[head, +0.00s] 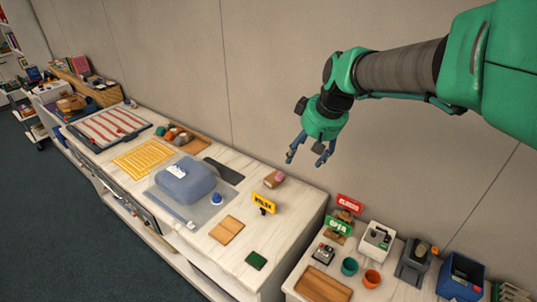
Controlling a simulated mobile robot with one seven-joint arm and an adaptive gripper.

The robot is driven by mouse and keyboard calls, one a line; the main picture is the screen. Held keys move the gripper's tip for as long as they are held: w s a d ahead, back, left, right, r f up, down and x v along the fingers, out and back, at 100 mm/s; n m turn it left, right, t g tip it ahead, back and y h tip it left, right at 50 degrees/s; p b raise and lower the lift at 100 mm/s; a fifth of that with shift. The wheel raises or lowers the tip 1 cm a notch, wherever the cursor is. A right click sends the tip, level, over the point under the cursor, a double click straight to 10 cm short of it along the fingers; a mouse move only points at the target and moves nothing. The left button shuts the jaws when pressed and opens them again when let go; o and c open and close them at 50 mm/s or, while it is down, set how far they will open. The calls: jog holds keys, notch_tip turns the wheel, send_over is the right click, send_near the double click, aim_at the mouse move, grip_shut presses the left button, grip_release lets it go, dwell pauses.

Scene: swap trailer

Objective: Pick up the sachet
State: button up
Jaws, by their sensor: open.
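I cannot tell for sure which thing is the sachet. A small brown and pink packet-like thing (274,179) lies at the back of the pale wooden counter (285,240), close to the wall. A flat dark green square (256,260) lies near the counter's front right part and is too small to identify. My gripper (306,160) is open and empty, with its blue fingers pointing down. In the picture it is above and to the right of the brown and pink thing, apart from it.
A yellow sign (264,203) stands just in front of the brown and pink thing. A blue rounded case (185,181) and a wooden board (226,230) lie to the left. Red and green signs (349,203), cups and bins crowd a lower surface at right. The wall is close behind.

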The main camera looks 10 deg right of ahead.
jog(key=w+d+f+n+y+p, duration=0.1)
jog(key=w+d+f+n, duration=0.1)
jog(key=w+f, duration=1.2)
jog(key=w+d+f+n+g+p, duration=0.1)
jog(key=w+d+f+n, duration=0.1)
jog(key=w+f, duration=1.2)
jog(key=w+d, duration=0.1)
jog(key=w, duration=0.3)
jog(key=shift+w+d+f+n+y, duration=0.25)
jog(key=shift+w+d+n+y, duration=0.05)
jog(key=shift+w+n+y, duration=0.1)
jog(key=shift+f, duration=0.1)
send_over(282, 175)
jog(key=s+d, duration=0.1)
jog(key=s, duration=0.1)
jog(key=shift+w+d+f, duration=0.1)
jog(key=shift+w+f, duration=0.05)
jog(key=shift+f, duration=1.8)
jog(key=shift+w+f, duration=0.1)
jog(key=shift+f, duration=1.8)
jog(key=shift+x, duration=2.55)
jog(key=shift+d, duration=0.1)
